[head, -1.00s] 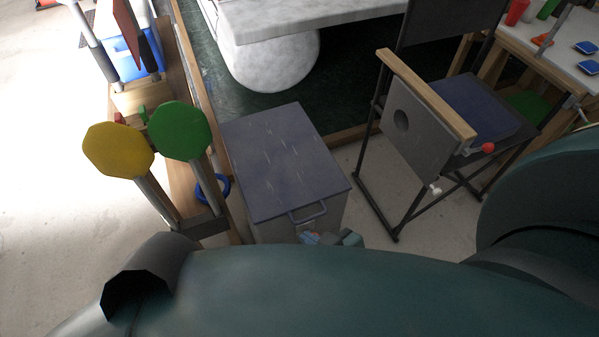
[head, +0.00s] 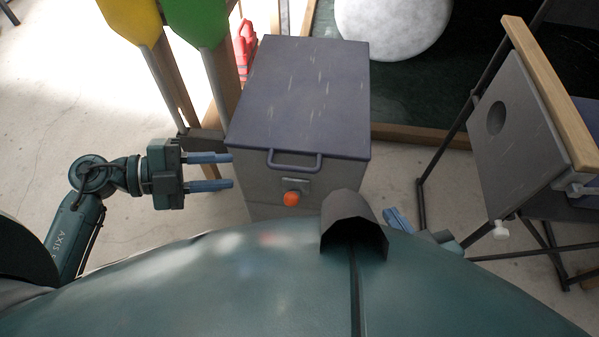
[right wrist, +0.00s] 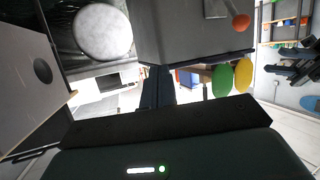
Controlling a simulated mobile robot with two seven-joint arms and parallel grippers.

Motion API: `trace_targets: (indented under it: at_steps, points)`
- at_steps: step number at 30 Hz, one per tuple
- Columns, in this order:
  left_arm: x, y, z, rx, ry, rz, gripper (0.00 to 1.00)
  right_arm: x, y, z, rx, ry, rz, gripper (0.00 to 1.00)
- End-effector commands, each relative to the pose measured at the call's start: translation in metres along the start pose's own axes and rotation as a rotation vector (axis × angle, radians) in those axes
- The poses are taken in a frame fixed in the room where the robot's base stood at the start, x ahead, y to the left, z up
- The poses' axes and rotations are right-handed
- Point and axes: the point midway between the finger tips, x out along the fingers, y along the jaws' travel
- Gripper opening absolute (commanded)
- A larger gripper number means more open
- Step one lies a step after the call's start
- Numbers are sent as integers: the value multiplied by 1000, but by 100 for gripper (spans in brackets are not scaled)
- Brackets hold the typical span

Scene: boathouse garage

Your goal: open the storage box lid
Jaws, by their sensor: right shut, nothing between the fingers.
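The storage box (head: 258,190) is a grey box with a dark blue-purple lid (head: 305,95), which lies flat and closed. A bar handle (head: 295,166) sticks out from the lid's front edge, above a plate with an orange knob (head: 291,198). My left gripper (head: 231,171) is open and empty, its fingers pointing right at the box's front left corner. My right gripper (head: 392,212) is right of the box front, partly hidden by my body. In the right wrist view its fingers (right wrist: 156,85) are together and empty, with the box (right wrist: 185,32) and knob (right wrist: 240,22) beyond.
Yellow and green oars (head: 200,25) stand left of the box. A folding chair (head: 515,130) is on the right. A wooden edging (head: 415,135) and a pale round object (head: 393,25) lie behind. Bare floor (head: 90,120) is open on the left.

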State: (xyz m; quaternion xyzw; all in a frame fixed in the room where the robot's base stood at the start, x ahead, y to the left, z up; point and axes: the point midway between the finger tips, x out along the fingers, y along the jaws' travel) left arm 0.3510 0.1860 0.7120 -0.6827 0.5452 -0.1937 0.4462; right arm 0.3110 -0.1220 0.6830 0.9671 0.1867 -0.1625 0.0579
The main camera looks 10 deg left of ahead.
Motion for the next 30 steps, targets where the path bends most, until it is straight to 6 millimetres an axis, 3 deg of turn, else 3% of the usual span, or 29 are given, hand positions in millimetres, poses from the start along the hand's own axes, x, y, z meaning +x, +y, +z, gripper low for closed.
trace_targets:
  at_steps: [18,24,30]
  points:
    - [111,-1,-1,0,5,-5,32,9,0,2,-42,89,12,0]
    - [126,-1,-2,0,3,-3,32,9,1,0,-48,112,16,0]
    - [128,-2,-2,1,3,-3,32,9,1,-1,-50,116,16,0]
